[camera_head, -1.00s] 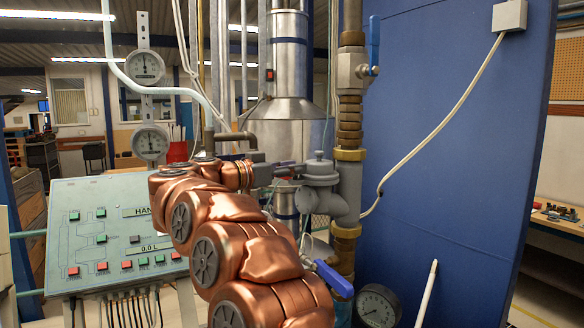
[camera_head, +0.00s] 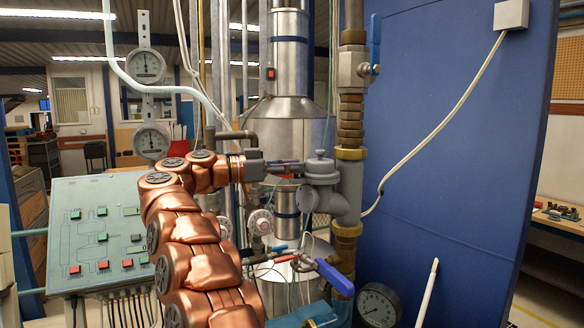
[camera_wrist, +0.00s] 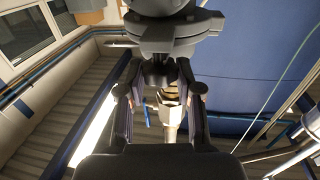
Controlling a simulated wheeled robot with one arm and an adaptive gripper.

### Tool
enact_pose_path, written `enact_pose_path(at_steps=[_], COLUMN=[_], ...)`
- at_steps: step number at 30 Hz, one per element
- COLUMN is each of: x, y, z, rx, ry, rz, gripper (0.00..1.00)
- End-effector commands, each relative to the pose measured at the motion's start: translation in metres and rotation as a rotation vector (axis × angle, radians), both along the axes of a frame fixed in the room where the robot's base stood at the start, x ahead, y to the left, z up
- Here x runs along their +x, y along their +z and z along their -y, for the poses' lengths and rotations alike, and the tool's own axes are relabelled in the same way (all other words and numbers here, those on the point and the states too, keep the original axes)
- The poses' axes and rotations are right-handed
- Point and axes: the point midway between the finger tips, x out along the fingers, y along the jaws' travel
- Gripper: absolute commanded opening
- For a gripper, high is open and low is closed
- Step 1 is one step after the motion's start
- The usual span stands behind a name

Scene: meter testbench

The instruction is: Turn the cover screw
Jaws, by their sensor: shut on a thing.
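In the wrist view the grey cover (camera_wrist: 168,40) fills the top middle. The small dark cover screw (camera_wrist: 160,74) sticks out of it between my two fingertips, and my gripper (camera_wrist: 160,80) is shut on it. In the head view the screw is hidden by the fingers.
Valves with a blue handle (camera_head: 334,276) and a red handle sit below my gripper. A pressure gauge (camera_head: 378,304) is low beside the pipe. A blue panel (camera_head: 450,150) stands to the right. The control console (camera_head: 100,235) is at left.

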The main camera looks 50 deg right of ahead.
Motion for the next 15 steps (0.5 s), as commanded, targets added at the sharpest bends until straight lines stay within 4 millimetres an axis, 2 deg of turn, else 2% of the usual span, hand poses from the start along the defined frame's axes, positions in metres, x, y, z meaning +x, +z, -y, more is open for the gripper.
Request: enact_pose_path(at_steps=[15], x=[0.0007], y=[-0.0001], z=[0.0006], rx=[-0.002], ry=[-0.069], rz=[0.0], gripper=[0.0])
